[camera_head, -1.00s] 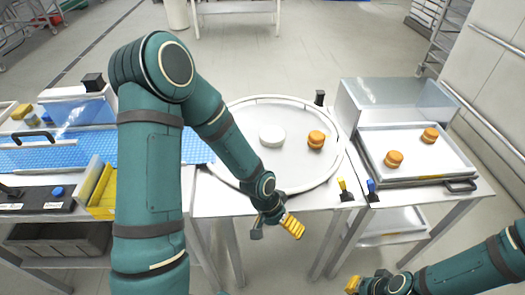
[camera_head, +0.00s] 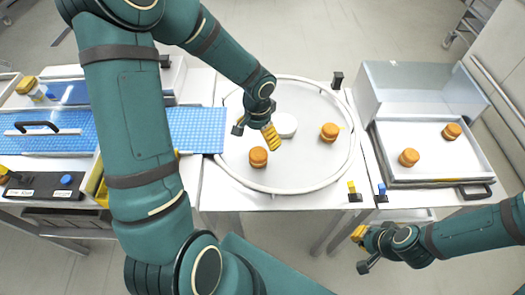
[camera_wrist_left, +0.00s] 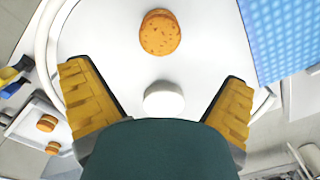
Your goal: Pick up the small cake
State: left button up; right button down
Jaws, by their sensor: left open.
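A small orange-brown cake (camera_head: 258,157) stands on the near part of the round white table (camera_head: 304,175). It also shows at the top of the left wrist view (camera_wrist_left: 160,32). A second cake (camera_head: 330,132) stands to its right. My left gripper (camera_head: 254,132) is over the table, just beyond the near cake, and holds nothing. In the left wrist view its yellow fingers (camera_wrist_left: 158,105) are wide apart, with a white disc (camera_wrist_left: 163,98) between them in the picture. My right gripper (camera_head: 362,249) is in front of the table, fingers apart and empty.
A raised rim rings the round table. To the right, a tray (camera_head: 385,142) holds two more cakes (camera_head: 409,157), with a clear cover (camera_head: 425,88) behind it. A blue belt (camera_head: 195,130) meets the table at left. Small yellow and blue-topped posts (camera_head: 353,192) stand at the front edge.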

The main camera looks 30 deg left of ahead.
aim_at(258, 153)
pick_arm(q)
jog(key=f, duration=0.7)
jog(key=shift+s+f+b, duration=0.3)
jog(key=shift+b, duration=0.1)
notch_tip(258, 153, down, 4)
jog(key=shift+f, duration=0.25)
jog(key=c, duration=0.8)
